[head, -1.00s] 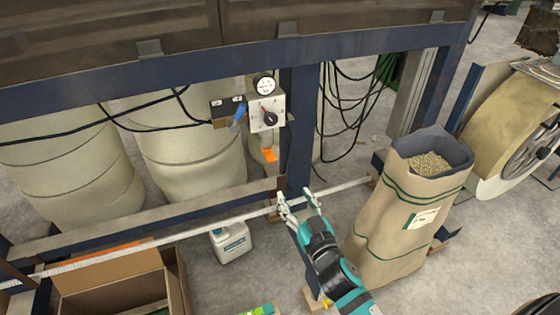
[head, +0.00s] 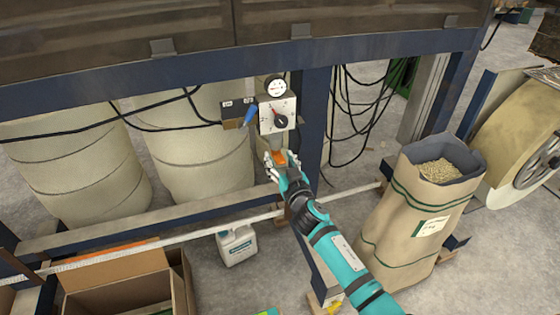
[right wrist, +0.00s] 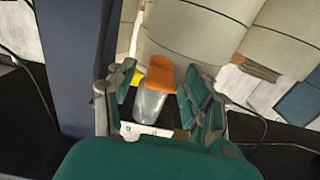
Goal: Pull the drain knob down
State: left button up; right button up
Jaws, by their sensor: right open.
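The orange drain knob (head: 281,156) hangs under the grey control box with a gauge and a dial. In the right wrist view the orange knob (right wrist: 160,72) sits at the end of a clear bowl (right wrist: 150,104). My right gripper (head: 281,163) is open, with one finger on each side of the knob. In the right wrist view the fingers stand apart from the knob, with gaps on both sides. My left gripper is not in view.
The control box (head: 277,115) and a blue-handled valve (head: 250,116) are just above. A blue post (head: 313,110) stands close on the right. Cream drums (head: 195,150) are behind. A grain sack (head: 425,205) stands at the right, an open carton (head: 120,288) at lower left.

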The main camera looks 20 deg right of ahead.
jog(key=shift+w, duration=0.1)
jog(key=shift+c, duration=0.4)
grip_shut()
